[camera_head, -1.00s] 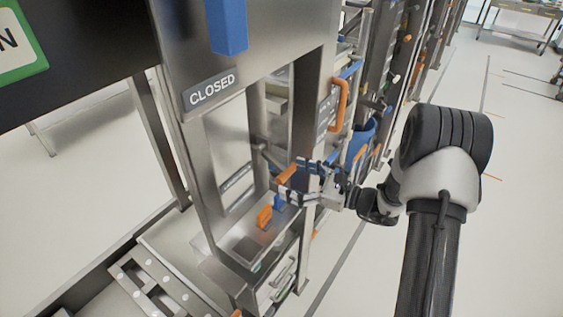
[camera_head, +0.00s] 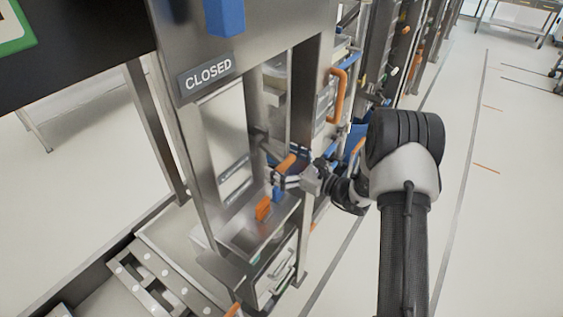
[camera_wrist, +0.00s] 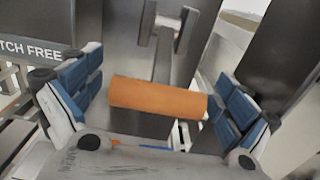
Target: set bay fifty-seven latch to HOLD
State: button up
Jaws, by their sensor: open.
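An orange latch handle (camera_wrist: 158,98) lies crosswise between the blue-padded fingers of my open gripper (camera_wrist: 162,88) in the wrist view. Its right end is close to the right finger pad, and there is a gap at the left; I cannot tell whether it touches. In the head view the orange handle (camera_head: 286,163) shows at the bay post, with my gripper (camera_head: 283,172) around it from the right. A label reading "TCH FREE" (camera_wrist: 30,50), cut off at the left, shows in the wrist view. No HOLD label is readable.
A "CLOSED" sign (camera_head: 208,75) is on the steel frame at upper left. A lower orange handle (camera_head: 263,208) sits by a metal tray below my gripper. A larger orange handle (camera_head: 338,95) is on the frame to the right. Open floor (camera_head: 480,220) lies right of my arm.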

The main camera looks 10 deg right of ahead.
aim_at(273, 152)
jog(key=shift+c, duration=0.4)
jog(key=c, duration=1.1)
jog(key=shift+o, duration=0.2)
jog(key=r+p, duration=0.1)
jog(key=r+g+h+p, duration=0.1)
jog(key=p, duration=0.1)
jog(key=r+p, duration=0.1)
jog(key=p, duration=0.1)
jog(key=shift+s+d+g+h, duration=0.2)
jog(key=shift+s+g+h, duration=0.05)
jog(key=shift+g+h, duration=0.15)
notch_tip(273, 152, up, 2)
jog(key=g+h+p, duration=0.1)
jog(key=p, duration=0.4)
jog(key=shift+r+g+h, duration=0.15)
jog(key=shift+g+h, duration=0.25)
jog(key=r+g+h+p, duration=0.1)
jog(key=p, duration=0.2)
jog(key=shift+r, duration=0.15)
jog(key=p, duration=0.1)
jog(key=r+g+h+p, duration=0.1)
jog(key=p, duration=0.1)
jog(key=shift+w+a+r+g+h, duration=0.1)
jog(key=shift+w+a+g+h, duration=0.1)
jog(key=shift+g+h, duration=0.1)
jog(key=shift+w+r+p, duration=0.15)
jog(key=shift+r+p, duration=0.15)
jog(key=shift+p, duration=0.2)
jog(key=shift+a+r, duration=0.1)
